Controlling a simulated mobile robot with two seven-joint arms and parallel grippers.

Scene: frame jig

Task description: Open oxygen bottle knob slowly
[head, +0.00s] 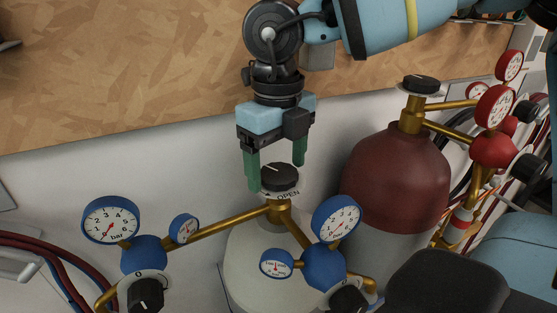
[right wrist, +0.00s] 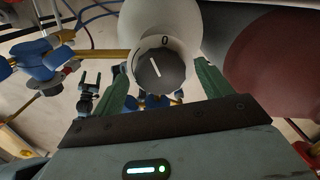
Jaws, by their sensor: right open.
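The oxygen bottle (head: 250,262) is pale, with blue regulators, and stands low in the middle of the head view. Its black round knob (head: 279,177) sits on top, over a white ring marked OPEN. In the right wrist view the knob (right wrist: 160,70) shows a white pointer line, and a 0 is on the ring. My right gripper (head: 277,172) points down over the knob, its green fingers on either side. It is open, and the fingers (right wrist: 163,80) look apart from the knob in the wrist view. My left gripper is not in view.
Blue gauges (head: 111,219) and (head: 337,218) on brass pipes flank the knob. A dark red bottle (head: 396,180) with its own black knob (head: 421,84) and red gauges (head: 495,105) stands to the right. A wooden panel (head: 120,70) and white wall lie behind.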

